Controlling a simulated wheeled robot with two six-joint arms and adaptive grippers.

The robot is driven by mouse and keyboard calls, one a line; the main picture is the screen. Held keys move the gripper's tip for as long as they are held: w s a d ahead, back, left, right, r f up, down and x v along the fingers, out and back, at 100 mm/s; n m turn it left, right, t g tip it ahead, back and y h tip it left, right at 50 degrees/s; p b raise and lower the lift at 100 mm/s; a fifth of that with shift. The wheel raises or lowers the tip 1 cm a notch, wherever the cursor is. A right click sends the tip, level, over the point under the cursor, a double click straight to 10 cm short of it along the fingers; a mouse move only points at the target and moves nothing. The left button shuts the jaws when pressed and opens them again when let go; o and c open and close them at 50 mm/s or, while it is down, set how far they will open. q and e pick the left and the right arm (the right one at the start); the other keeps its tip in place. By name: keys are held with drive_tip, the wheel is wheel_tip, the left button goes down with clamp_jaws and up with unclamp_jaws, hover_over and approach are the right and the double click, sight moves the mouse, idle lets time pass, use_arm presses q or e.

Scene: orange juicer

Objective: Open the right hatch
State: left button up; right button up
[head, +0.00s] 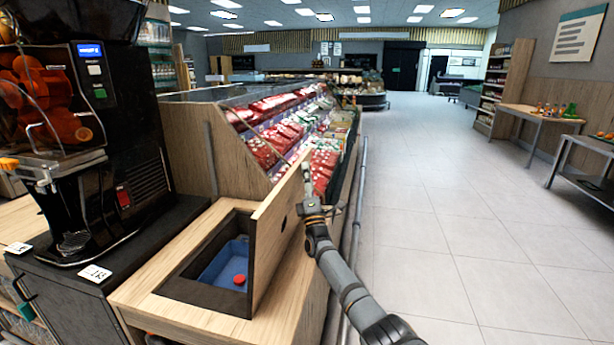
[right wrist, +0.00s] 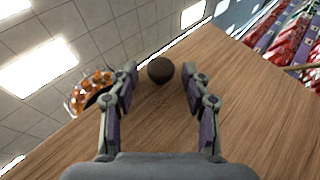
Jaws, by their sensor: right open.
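The hatch lid (head: 277,235) is a wooden panel standing raised, steeply tilted, at the right side of a square opening (head: 190,285) in the wooden counter. My right gripper (head: 308,190) is beside the lid's right-hand face near its far upper part. In the right wrist view the wooden lid (right wrist: 215,95) fills much of the picture. A dark round spot (right wrist: 160,70), knob or hole, lies at its edge between the open, empty fingers (right wrist: 160,82). I see no clear contact. My left gripper is not in view.
The opening holds a blue bin (head: 222,265) with a red round object (head: 239,280). The black juicer (head: 105,130) with oranges stands left. A produce display (head: 270,135) is behind the counter. A metal rail (head: 358,205) runs along the display; tiled floor at right is clear.

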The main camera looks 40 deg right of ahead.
drive_tip(key=v, duration=1.2)
